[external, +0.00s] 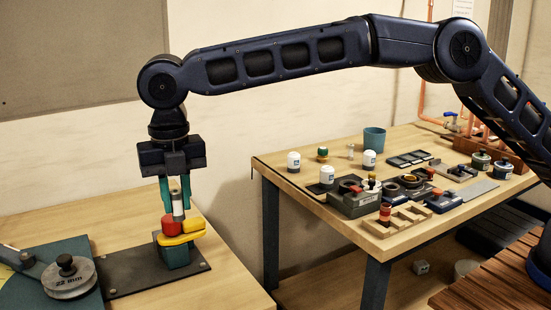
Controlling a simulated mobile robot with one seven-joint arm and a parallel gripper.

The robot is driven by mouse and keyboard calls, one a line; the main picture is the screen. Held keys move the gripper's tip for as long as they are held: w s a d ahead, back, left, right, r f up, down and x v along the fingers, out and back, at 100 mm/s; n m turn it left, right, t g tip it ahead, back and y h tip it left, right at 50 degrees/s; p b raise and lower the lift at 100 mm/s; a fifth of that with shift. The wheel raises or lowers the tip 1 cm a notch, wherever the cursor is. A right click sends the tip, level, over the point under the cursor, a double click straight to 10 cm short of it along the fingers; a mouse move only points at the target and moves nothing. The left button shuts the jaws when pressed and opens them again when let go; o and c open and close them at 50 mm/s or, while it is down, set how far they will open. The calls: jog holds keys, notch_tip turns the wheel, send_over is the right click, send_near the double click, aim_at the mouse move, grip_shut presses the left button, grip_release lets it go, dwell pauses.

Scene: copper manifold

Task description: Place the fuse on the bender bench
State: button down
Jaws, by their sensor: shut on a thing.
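My gripper (174,192) points straight down over the bender bench (245,285) at the left, its two teal fingers shut on the fuse (178,206). The fuse looks like a small upright pale cylinder with metal-coloured ends. It hangs between the fingertips just above or beside a red round piece (172,225) and a yellow part on a teal block (174,254). I cannot tell whether its lower end touches them. The block stands on a dark plate (130,275) bolted to the bench.
A grey bender wheel marked 22 mm (70,284) sits at the bench's left. The front right of the bench is bare. Across a gap, another wooden table (280,178) carries white-capped jars, a teal cup (374,138), fixtures and a wooden rack (400,217).

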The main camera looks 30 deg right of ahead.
jog(key=shift+s+a+f, duration=0.2)
jog(key=shift+s+a, duration=0.05)
notch_tip(320, 180, down, 20)
jog(key=shift+r, duration=0.2)
jog(key=shift+f, duration=0.2)
dwell(0.3)
jog(key=c, duration=1.3)
grip_release()
jog(key=shift+o, duration=0.2)
jog(key=shift+r, duration=0.1)
notch_tip(320, 180, up, 12)
jog(key=shift+r, duration=0.1)
